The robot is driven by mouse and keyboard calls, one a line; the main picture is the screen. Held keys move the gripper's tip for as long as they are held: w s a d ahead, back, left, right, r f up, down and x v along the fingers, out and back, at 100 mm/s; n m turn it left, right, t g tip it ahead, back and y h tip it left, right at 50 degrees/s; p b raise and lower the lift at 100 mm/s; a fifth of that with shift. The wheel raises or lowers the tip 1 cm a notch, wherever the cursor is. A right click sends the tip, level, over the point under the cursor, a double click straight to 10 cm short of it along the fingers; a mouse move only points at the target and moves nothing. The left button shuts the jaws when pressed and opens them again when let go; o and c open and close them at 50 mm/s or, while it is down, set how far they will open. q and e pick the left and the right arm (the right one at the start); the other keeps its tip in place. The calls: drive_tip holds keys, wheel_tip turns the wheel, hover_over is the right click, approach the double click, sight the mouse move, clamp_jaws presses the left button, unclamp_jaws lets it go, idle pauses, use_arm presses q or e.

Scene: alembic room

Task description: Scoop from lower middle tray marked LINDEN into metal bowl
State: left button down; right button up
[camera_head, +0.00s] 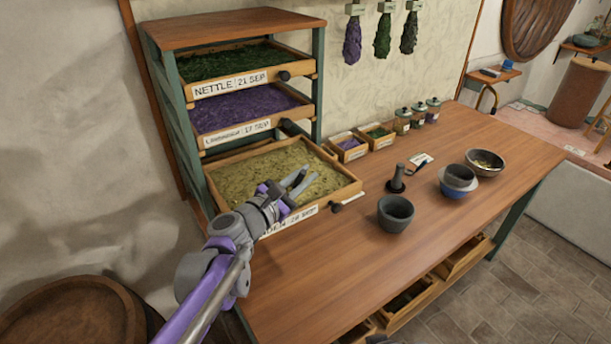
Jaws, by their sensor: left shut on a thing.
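The lowest tray in the rack (348,190) is pulled out and holds yellow-green dried herb (245,176). Its label is partly covered by my arm, so the name is not readable. My left gripper (302,182) is over the front part of this tray, close above the herb. It is shut on a small grey thing, perhaps a scoop, whose shape blends with the fingers. A grey bowl (473,168) with something yellowish inside stands at the table's right. A blue-grey bowl (458,185) stands just in front of it. I cannot tell which is metal. My right gripper is not in view.
Above are the NETTLE tray (300,68) and a tray of purple herb (305,111). A dark mortar (396,222) and a dark pestle-like thing (396,182) stand mid-table. Small boxes and jars (402,122) line the wall. The front of the table (330,280) is clear.

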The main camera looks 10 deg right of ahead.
use_arm(q)
drive_tip(key=shift+r, duration=0.15)
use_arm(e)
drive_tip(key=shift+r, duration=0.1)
use_arm(q)
wheel_tip(320, 180, up, 6)
drive_tip(key=p, duration=0.3)
drive_tip(key=shift+f, duration=0.2)
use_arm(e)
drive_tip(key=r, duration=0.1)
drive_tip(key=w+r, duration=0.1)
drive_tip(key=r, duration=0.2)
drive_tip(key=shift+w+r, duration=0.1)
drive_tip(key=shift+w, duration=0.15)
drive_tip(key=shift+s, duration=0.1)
